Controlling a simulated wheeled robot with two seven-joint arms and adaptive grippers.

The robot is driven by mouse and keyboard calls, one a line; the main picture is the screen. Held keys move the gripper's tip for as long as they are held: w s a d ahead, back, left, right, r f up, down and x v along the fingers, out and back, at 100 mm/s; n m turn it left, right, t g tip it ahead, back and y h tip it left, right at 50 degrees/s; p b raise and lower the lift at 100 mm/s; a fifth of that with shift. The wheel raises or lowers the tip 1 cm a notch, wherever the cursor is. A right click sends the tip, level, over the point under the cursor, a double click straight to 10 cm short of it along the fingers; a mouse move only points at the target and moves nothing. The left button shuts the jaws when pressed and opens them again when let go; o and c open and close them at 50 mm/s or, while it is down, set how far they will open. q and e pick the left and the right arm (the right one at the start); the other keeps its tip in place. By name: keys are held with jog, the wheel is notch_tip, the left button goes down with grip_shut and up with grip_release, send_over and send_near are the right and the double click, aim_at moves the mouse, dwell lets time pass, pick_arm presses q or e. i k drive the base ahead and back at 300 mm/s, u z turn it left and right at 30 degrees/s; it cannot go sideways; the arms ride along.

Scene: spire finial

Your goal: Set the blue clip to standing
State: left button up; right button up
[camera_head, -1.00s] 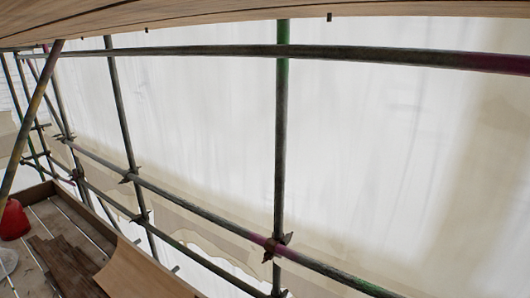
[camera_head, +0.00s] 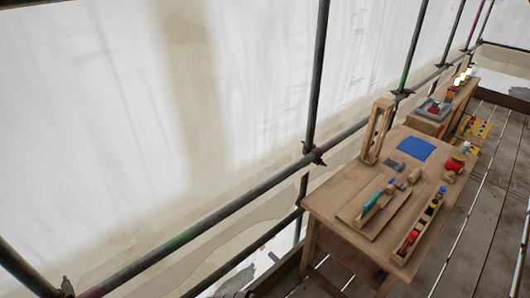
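None of my grippers is in view. A wooden table (camera_head: 328,198) stands to the right of the picture's middle. On it a wooden board (camera_head: 383,219) bears a teal bar (camera_head: 371,201) and a small blue piece (camera_head: 393,182). A long narrow wooden rack (camera_head: 407,246) holds several small coloured pieces, with another blue piece (camera_head: 441,190) at its far end. The pieces are too small to tell which one is the blue clip or whether it stands.
An upright wooden frame (camera_head: 376,132), a blue mat (camera_head: 415,149) and a red cylinder (camera_head: 455,163) are on the table. A second table (camera_head: 428,126) stands beyond. Scaffold tubes (camera_head: 318,80) run along the left; plank floor (camera_head: 478,235) is clear at right.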

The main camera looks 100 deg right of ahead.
aim_at(393, 181)
jog(key=z, duration=4.35)
jog(key=i, duration=1.65)
